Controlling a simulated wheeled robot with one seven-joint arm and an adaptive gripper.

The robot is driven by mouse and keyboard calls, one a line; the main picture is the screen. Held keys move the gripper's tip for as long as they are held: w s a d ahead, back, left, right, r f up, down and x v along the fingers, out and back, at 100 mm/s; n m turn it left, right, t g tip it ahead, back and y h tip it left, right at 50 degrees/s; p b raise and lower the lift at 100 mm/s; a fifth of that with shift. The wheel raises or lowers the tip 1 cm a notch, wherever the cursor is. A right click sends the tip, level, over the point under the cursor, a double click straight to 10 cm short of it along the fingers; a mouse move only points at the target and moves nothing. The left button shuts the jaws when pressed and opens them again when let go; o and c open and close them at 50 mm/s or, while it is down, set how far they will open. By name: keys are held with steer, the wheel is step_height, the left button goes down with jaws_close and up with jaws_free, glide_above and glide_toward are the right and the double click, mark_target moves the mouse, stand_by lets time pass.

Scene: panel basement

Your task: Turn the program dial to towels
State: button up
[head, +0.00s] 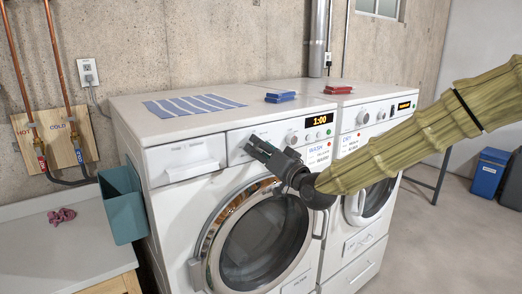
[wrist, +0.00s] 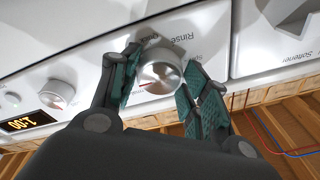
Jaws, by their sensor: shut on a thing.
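The program dial (wrist: 160,72) is a round silver knob on the front panel of the left machine (head: 190,133). In the wrist view it sits between the two green-padded fingers of my gripper (wrist: 160,85), which is shut on it. In the head view my gripper (head: 262,147) reaches the panel from the right and hides the dial. Labels around the dial read Rinse, Quick and what looks like Spin, upside down in the wrist view. A short red mark shows at the dial's lower left there. I cannot make out a towels label.
A smaller knob (wrist: 57,95) and a display (head: 320,120) reading 1:00 are on the same panel. The detergent drawer (head: 186,158) is left of the dial. A second machine (head: 365,135) stands to the right. A teal bin (head: 123,205) hangs at the left machine's side.

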steer(key=o, duration=1)
steer(key=shift+d, duration=0.1)
steer(key=v, duration=1.2)
steer(key=s+d+f+g+h, duration=0.1)
steer(key=s+f+g+h, duration=0.2)
steer(key=f, duration=1)
steer(key=s+d+f+m+g+h, duration=0.15)
steer(key=s+f, duration=0.35)
steer(key=f, duration=0.9)
steer(key=s+d+f+g+h, duration=0.1)
steer(key=s+f+g+h, duration=0.2)
steer(key=f, duration=1)
steer(key=s+d+f+g+h, duration=0.1)
steer(key=s+d+f+g, duration=0.1)
steer(key=s+d+f, duration=0.2)
steer(key=s+d+f+g+h, duration=0.1)
steer(key=s+d+f+g, duration=0.2)
steer(key=s+f, duration=0.7)
steer(key=s+d+f+g+h, duration=0.2)
steer(key=s+d+f, duration=0.3)
steer(key=s, duration=1.2)
step_height(320, 180, down, 2)
steer(key=shift+n+g, duration=0.35)
steer(key=shift+g, duration=0.3)
